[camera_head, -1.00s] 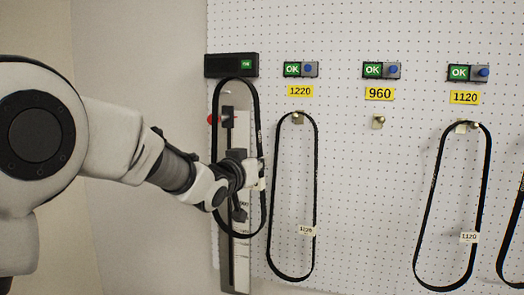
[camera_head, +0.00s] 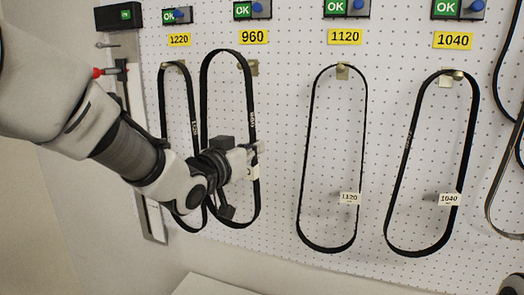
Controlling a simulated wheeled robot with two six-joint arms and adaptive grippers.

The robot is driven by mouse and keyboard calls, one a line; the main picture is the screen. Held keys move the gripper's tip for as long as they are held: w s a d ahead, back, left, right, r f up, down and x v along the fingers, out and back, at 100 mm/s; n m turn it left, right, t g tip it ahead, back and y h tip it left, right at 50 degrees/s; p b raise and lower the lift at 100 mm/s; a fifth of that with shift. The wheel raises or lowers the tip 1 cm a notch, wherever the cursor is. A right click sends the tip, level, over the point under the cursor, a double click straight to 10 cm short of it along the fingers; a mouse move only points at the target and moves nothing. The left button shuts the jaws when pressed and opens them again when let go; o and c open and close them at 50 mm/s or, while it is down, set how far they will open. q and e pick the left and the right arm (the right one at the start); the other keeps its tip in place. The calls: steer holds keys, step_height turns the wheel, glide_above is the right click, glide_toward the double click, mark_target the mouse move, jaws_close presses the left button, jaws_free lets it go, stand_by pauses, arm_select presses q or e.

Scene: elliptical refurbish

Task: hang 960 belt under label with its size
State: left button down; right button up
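A black belt (camera_head: 204,90) is held upright by my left gripper (camera_head: 247,163), which is shut on its right strand low down. A white tag on the belt shows beside the fingers, its number unreadable. The belt's top loop is just below the yellow 960 label (camera_head: 253,37), a little to its left. The 960 peg (camera_head: 253,68) shows at the right strand's edge; I cannot tell whether the loop is around it.
The 1220 belt (camera_head: 163,110) hangs close at the left, partly overlapped by my arm. The 1120 belt (camera_head: 310,150) and the 1040 belt (camera_head: 469,150) hang at the right. A measuring gauge (camera_head: 135,110) stands at the left, with no belt on it.

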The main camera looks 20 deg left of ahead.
arm_select(q)
steer(key=x, duration=0.3)
steer(key=a+f+p+x, duration=0.1)
steer(key=x, duration=0.3)
steer(key=p+x, duration=0.1)
steer(key=x, duration=0.3)
steer(key=shift+w+a+f, duration=0.1)
steer(key=shift+a+f, duration=0.15)
steer(key=shift+a, duration=0.15)
steer(key=shift+w+f, duration=0.15)
steer(key=shift+f, duration=0.3)
stand_by(0.4)
